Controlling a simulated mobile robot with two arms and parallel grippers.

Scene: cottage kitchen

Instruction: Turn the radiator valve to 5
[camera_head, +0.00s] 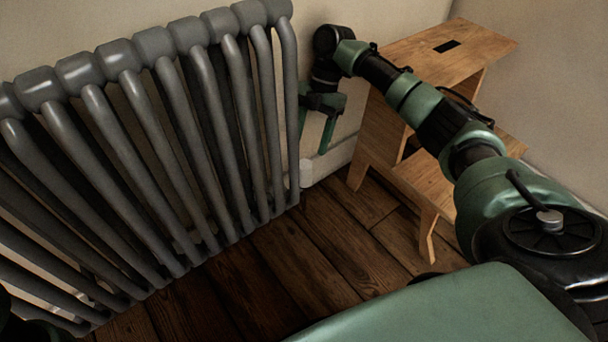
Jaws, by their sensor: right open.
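The grey ribbed radiator (165,70) stands along the wall and fills the left half of the view. A small white cylindrical valve (306,173) sits low at its right end, near the skirting board. No numbers on it can be read from here. My right gripper (313,143) hangs above the valve with its green fingers pointing down. It is open and empty, and its tips look apart from the valve. My left gripper is not in view; only a dark shape shows at the bottom left corner.
A wooden step stool (440,50) stands right of the valve, close beside and partly behind my right arm. The wall is directly behind the gripper. The dark plank floor (290,255) in front of the radiator is clear.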

